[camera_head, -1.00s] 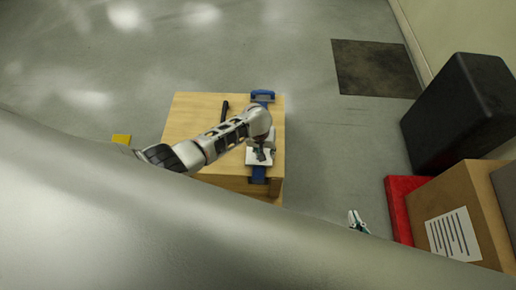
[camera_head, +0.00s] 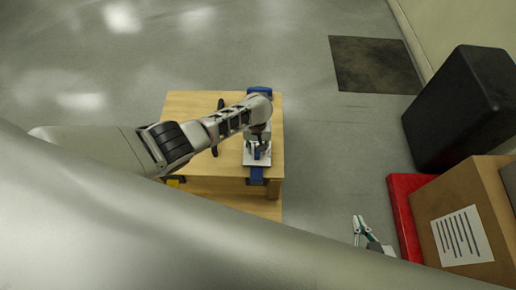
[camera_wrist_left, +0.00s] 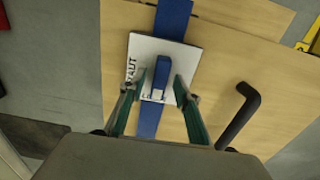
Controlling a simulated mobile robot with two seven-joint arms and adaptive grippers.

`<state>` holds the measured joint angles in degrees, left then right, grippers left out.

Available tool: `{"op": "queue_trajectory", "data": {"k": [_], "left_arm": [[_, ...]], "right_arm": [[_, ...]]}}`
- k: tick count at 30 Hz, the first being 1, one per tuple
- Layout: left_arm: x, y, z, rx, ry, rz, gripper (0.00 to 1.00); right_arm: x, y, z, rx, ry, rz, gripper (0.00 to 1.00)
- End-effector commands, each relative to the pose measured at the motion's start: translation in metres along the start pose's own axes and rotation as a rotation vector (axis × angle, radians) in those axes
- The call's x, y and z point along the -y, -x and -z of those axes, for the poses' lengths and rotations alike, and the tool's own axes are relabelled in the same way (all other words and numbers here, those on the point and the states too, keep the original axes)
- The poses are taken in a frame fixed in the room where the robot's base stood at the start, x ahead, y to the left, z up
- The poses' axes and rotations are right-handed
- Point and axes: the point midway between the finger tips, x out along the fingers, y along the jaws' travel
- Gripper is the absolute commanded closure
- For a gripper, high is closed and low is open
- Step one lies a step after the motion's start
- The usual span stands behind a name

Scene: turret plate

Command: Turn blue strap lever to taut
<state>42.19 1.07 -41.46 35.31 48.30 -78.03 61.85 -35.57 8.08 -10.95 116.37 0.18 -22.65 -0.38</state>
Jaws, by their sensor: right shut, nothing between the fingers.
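The blue lever (camera_wrist_left: 162,76) stands on a white plate (camera_wrist_left: 118,50) marked TAUT on its left side in the left wrist view; another label is mostly hidden. A blue strap (camera_wrist_left: 172,20) runs under the plate and across a wooden table (camera_head: 190,104). My left gripper (camera_wrist_left: 160,88) is open, with one finger on each side of the lever and small gaps visible. In the head view, my left gripper (camera_head: 258,150) is over the white plate (camera_head: 250,160). My right gripper (camera_head: 360,226) is shut and empty, away to the right of the table.
A black handle (camera_wrist_left: 240,112) stands on the table to the right of the plate in the wrist view. On the floor at right are a red item (camera_head: 405,205), a cardboard box (camera_head: 465,205) and a black case (camera_head: 460,105). The floor behind the table is clear.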

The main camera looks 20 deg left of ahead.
Motion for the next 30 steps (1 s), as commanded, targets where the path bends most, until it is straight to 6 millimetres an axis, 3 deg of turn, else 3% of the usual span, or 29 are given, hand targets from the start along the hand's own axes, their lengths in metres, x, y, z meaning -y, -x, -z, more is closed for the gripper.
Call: {"op": "queue_trajectory", "data": {"k": [10, 14, 30], "left_arm": [[0.0000, -0.0025, 0.0007, -0.002, -0.001, 0.000, 0.68], [0.0000, -0.0027, 0.0006, -0.001, -0.001, 0.000, 1.00], [-0.0008, -0.0018, -0.0001, 0.000, -0.099, -0.001, 1.00]], "right_arm": [[0.0006, -0.0005, 0.0016, -0.003, 0.003, 0.001, 1.00], [0.0026, 0.0002, -0.0013, 0.002, 0.001, 0.004, 1.00], [0.0031, 0.0023, 0.0019, 0.000, -0.003, 0.006, 1.00]]}}
